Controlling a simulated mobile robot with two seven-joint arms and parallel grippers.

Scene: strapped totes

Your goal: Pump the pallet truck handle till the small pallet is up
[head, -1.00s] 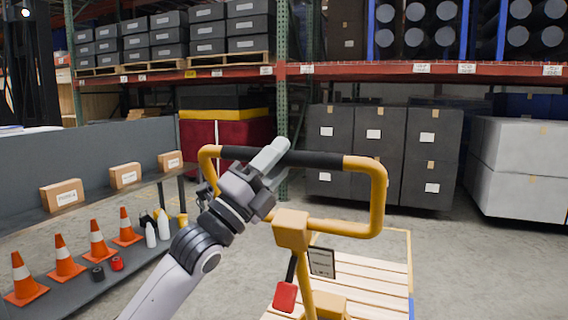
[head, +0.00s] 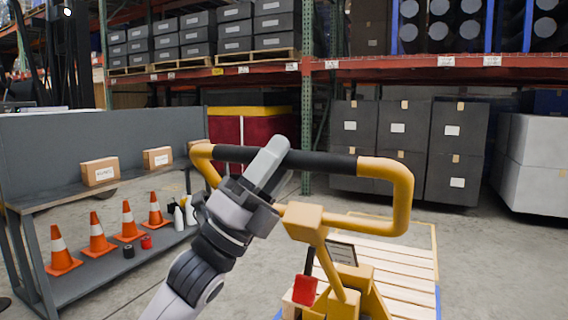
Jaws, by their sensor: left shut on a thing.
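The pallet truck handle (head: 397,205) is a yellow loop with a black grip bar across its top, in the middle of the head view. My left gripper (head: 272,160) is shut on the black grip bar, left of its middle. The handle's yellow stem runs down from a block (head: 303,222) to the yellow truck body (head: 366,291). A red part (head: 304,290) hangs beside the stem. The small wooden pallet (head: 400,262) lies behind the truck body, with pale slats. Its height off the floor cannot be told. My right gripper is not in view.
A grey bench (head: 50,141) on the left holds boxes, with orange cones (head: 97,236) and bottles on its lower shelf. Dark crates (head: 403,126) and white boxes (head: 535,162) stand behind under racking (head: 403,68). Floor on the right is clear.

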